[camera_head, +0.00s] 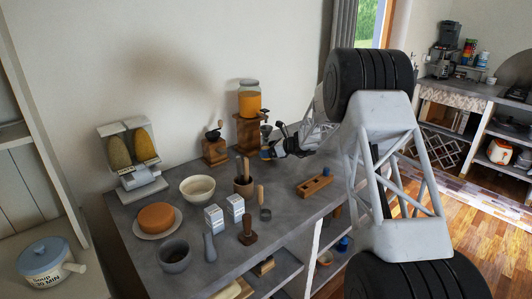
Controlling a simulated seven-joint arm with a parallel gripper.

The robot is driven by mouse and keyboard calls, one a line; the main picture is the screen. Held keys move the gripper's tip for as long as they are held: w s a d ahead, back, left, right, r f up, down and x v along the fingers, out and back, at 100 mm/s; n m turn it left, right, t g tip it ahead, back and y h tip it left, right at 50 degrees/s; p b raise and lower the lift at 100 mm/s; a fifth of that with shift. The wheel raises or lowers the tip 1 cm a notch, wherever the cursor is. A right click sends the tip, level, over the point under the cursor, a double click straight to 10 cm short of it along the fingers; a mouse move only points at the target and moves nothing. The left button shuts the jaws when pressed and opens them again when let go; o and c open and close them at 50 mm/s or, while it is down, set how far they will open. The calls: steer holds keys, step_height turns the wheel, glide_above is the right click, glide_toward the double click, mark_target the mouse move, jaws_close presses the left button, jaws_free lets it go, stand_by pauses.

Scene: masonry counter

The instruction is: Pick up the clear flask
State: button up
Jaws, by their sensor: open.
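My gripper (270,149) is at the end of my arm, over the back right part of the grey counter (291,205). It is small in view and its jaws are open. I cannot pick out a clear flask with certainty. A clear jar with orange contents (249,101) stands on a wooden base (247,134), just left of and above my gripper in the picture. A small dark item (265,131) shows right beside the gripper, too small to identify. My gripper and arm hide part of the counter's back right area.
A wooden grinder (214,148), a utensil pot (243,186) and a cream bowl (197,189) stand left of my gripper. White boxes (235,206), a cake on a plate (157,217) and a dark bowl (174,256) are nearer.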

steer(key=shift+x, duration=0.8)
steer(key=c, duration=1.3)
steer(key=shift+r, duration=0.45)
steer(key=shift+r, duration=0.15)
steer(key=shift+s+d, duration=0.5)
steer(key=shift+d, duration=0.75)
steer(key=shift+s+d, duration=0.5)
steer(key=shift+d, duration=0.75)
steer(key=shift+s+d, duration=0.55)
steer(key=shift+d, duration=0.75)
steer(key=shift+r, duration=6.7)
steer(key=shift+r, duration=0.45)
